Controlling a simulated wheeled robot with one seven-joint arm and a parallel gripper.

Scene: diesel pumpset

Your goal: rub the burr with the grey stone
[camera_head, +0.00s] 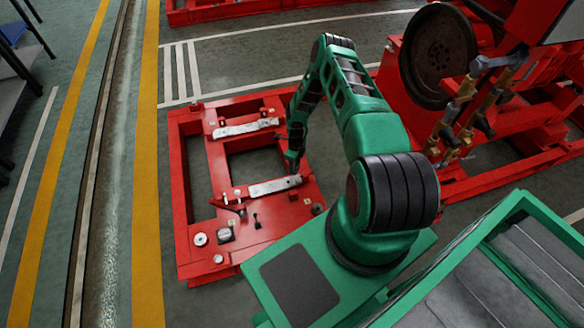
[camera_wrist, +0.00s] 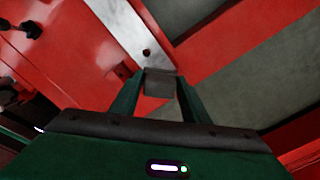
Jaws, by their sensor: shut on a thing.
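My gripper (camera_head: 292,168) points down over the right end of the near bare-metal pad (camera_head: 272,187) on the red frame. In the wrist view my gripper (camera_wrist: 160,88) is shut on a small grey block, the grey stone (camera_wrist: 160,82), held between its two green fingers. The pad (camera_wrist: 118,28) runs from the top of that view down behind the stone. A dark round spot (camera_wrist: 147,52) shows on the pad just beyond the stone. I cannot make out the burr. Whether the stone touches the pad is unclear.
The red frame (camera_head: 187,240) has open gaps and a second metal pad (camera_head: 246,128) farther back. Small loose parts (camera_head: 226,233) lie at its near left. The red pumpset with a dark flywheel (camera_head: 438,55) stands right.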

